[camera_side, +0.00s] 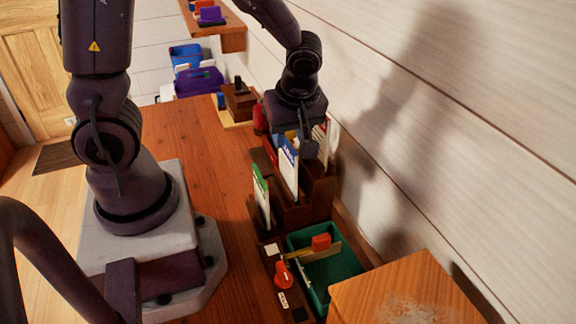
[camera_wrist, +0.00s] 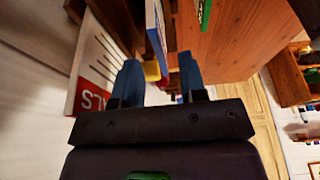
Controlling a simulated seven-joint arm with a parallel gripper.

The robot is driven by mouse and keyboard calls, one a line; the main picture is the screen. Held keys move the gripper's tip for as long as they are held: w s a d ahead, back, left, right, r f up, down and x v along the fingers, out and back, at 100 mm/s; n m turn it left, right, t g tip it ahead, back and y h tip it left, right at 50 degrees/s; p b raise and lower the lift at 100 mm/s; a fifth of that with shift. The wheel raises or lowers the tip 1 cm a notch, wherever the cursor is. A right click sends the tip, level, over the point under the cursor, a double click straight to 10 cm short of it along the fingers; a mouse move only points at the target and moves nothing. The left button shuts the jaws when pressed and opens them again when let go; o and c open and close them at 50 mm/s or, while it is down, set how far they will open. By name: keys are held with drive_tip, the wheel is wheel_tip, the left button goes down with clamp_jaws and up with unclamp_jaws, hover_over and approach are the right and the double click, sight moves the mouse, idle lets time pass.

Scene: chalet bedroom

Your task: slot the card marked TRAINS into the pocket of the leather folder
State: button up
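My gripper (camera_side: 300,145) is over the dark wooden rack (camera_side: 318,190) in the side view. In the wrist view its two bluish fingers (camera_wrist: 160,75) stand apart, with no card clearly clamped between them. A white card with a blue top (camera_side: 289,175) stands in the rack just below the gripper; its blue edge shows beyond the fingers in the wrist view (camera_wrist: 156,35). A green-topped card (camera_side: 262,203) stands at the rack's near-left side. A red-marked card (camera_wrist: 92,75) is left of the fingers, its lettering partly cut off. I cannot read TRAINS or identify the leather folder.
A green tray (camera_side: 345,268) holding a red-topped item stands in front of the rack. A red knob (camera_side: 283,274) is left of it. A wooden box (camera_side: 405,295) fills the near right. The white plank wall (camera_side: 480,130) is close on the right. The left tabletop (camera_side: 200,150) is mostly clear.

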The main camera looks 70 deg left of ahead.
sight(288, 143)
drive_tip(key=shift+x, duration=2.65)
clamp_jaws()
